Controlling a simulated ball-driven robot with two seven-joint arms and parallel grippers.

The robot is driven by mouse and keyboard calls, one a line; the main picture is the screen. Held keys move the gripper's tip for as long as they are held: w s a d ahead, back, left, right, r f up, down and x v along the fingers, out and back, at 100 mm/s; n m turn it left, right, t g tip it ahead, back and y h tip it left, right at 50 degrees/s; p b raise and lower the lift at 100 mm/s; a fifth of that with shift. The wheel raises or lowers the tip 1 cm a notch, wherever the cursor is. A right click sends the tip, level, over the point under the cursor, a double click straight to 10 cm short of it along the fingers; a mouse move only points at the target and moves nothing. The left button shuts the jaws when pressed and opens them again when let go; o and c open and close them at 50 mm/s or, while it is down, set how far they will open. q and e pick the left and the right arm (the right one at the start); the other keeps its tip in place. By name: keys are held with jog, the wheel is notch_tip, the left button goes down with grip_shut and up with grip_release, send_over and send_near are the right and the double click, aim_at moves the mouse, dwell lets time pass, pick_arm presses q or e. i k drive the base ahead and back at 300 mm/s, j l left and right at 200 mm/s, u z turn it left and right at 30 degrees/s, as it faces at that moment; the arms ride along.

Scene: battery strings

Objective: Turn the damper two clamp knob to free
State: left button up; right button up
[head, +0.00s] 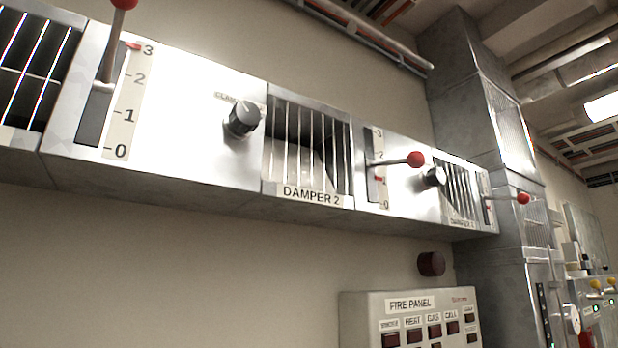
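A dark clamp knob (243,118) with a pale pointer mark sits on the white panel left of the grille (306,145) labelled DAMPER 2. Small print above this knob is partly hidden and too blurred to read fully. A second dark knob (433,177) sits on the panel right of that grille, its pointer unclear. I cannot tell for certain which knob belongs to damper two. The red-tipped lever (398,160) right of the DAMPER 2 grille stands on a 0-3 scale. Neither of my grippers is in view.
Another red-tipped lever (112,50) juts out at upper left, over a 0-3 scale. A third lever (510,197) is at the far right. A fire panel (410,318) and a dark red round fitting (431,264) are below. The wall under the damper row is bare at left.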

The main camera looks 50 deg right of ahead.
aim_at(245, 116)
jog(key=z, duration=1.5)
